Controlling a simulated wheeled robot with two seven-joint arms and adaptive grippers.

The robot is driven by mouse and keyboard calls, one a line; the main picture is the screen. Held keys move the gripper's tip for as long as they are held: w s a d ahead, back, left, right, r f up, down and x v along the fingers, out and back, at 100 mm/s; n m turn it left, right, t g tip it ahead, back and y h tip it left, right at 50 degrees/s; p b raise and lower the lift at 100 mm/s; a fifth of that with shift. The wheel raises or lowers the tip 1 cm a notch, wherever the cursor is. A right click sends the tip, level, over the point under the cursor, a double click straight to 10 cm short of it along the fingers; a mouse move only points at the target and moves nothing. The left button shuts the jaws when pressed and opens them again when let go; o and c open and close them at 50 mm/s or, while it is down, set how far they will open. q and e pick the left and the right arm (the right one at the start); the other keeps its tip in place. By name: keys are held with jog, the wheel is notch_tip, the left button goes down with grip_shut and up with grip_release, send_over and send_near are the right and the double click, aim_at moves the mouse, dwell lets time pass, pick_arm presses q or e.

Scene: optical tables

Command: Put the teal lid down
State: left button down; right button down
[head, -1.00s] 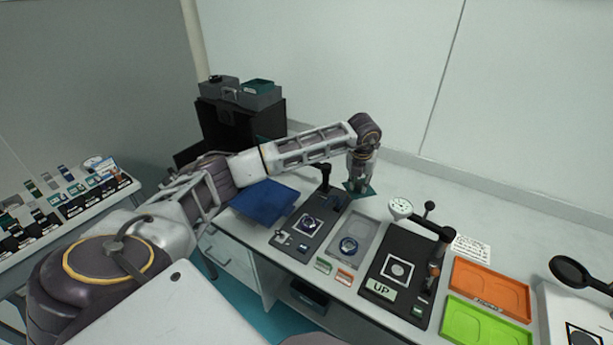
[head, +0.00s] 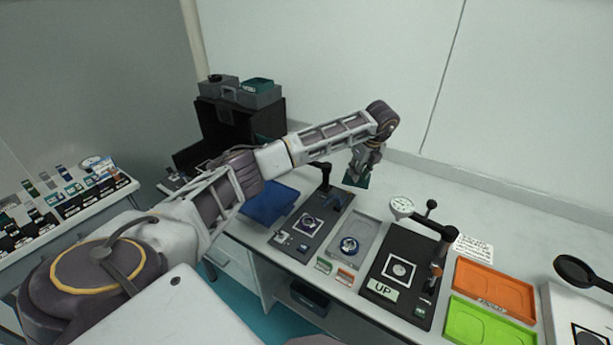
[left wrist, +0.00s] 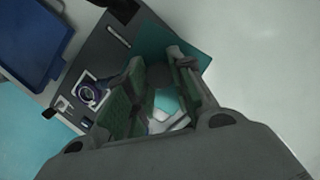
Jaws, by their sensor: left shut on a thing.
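The teal lid (head: 351,183) is a flat, dark teal square at the back of the table, behind the grey tray. My left gripper (head: 359,174) is shut on it, coming down from the upper right. I cannot tell whether the lid touches the white tabletop or hangs just above it. In the left wrist view the lid (left wrist: 152,38) shows beyond the fingers (left wrist: 160,72), and the fingers hide part of it. My right gripper is in neither view.
Left of the lid stands a dark fixture plate (head: 325,222) with a black post. A grey tray (head: 368,232) and a black gauge stand (head: 398,247) are nearer. A blue tray (head: 268,203) lies left. White tabletop (head: 402,180) is clear to the lid's right.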

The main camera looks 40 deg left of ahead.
pick_arm(q)
jog(key=n, duration=0.2)
jog(key=n+g, duration=0.1)
jog(key=n, duration=0.1)
jog(key=w+a+n+b, duration=0.1)
jog(key=n, duration=0.1)
jog(key=shift+a+r+g, duration=0.1)
jog(key=shift+r+g, duration=0.2)
jog(key=shift+r, duration=0.05)
jog(key=shift+w+a+r+n+g, duration=0.15)
jog(key=shift+a+n+g, duration=0.1)
jog(key=shift+n, duration=0.8)
jog(key=shift+w+a+r+n+g, duration=0.15)
jog(key=shift+n+g, duration=0.1)
jog(key=shift+n, duration=0.8)
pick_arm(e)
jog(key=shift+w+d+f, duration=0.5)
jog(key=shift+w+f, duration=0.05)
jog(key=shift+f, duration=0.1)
pick_arm(q)
jog(key=shift+n+b, duration=0.3)
